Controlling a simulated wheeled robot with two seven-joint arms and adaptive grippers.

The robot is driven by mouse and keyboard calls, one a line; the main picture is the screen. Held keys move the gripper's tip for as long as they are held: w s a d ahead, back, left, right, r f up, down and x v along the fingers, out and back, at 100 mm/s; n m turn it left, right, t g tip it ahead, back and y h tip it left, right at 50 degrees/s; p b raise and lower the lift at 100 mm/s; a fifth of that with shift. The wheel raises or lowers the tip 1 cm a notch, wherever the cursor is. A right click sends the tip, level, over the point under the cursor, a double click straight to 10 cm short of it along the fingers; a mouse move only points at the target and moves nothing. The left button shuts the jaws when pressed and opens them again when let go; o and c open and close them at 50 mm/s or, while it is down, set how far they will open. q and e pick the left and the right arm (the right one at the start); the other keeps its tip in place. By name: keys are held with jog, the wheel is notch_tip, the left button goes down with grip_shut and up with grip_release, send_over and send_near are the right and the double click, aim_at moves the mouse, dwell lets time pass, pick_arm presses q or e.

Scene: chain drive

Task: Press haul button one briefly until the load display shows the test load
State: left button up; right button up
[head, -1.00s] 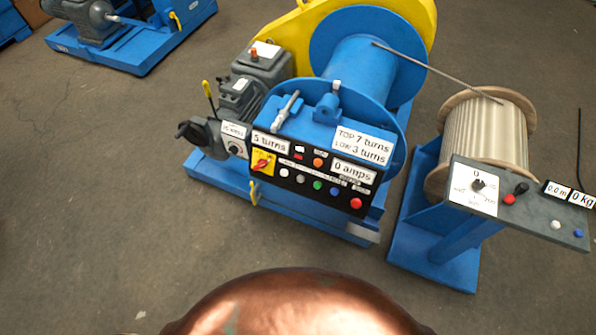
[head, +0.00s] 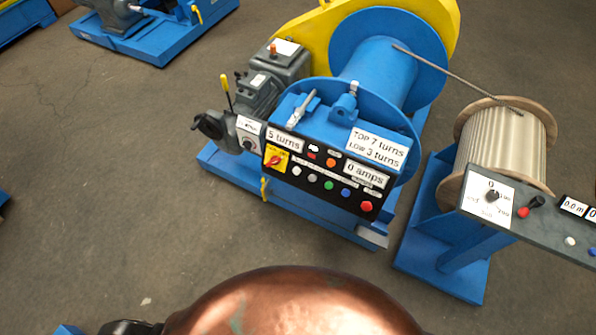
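The winch control panel (head: 325,172) faces me on the blue winch, with a row of small buttons: white (head: 297,171), greenish (head: 329,186), blue (head: 345,193) and red (head: 366,206). Their labels are too small to read, so I cannot tell which is haul button one. Its displays read "5 turns" (head: 284,141) and "0 amps" (head: 366,174). On the grey reel-stand panel (head: 540,231), a "0.0 m" display (head: 574,206) shows. The display beside it is cut off by the right edge, with only a "0" visible. Neither gripper is in view.
A line runs from the blue winch drum (head: 380,65) to the cream reel (head: 500,150) on a blue stand. A grey motor (head: 258,95) sits left of the panel. Another blue machine (head: 160,35) stands behind. Grey floor is open at left.

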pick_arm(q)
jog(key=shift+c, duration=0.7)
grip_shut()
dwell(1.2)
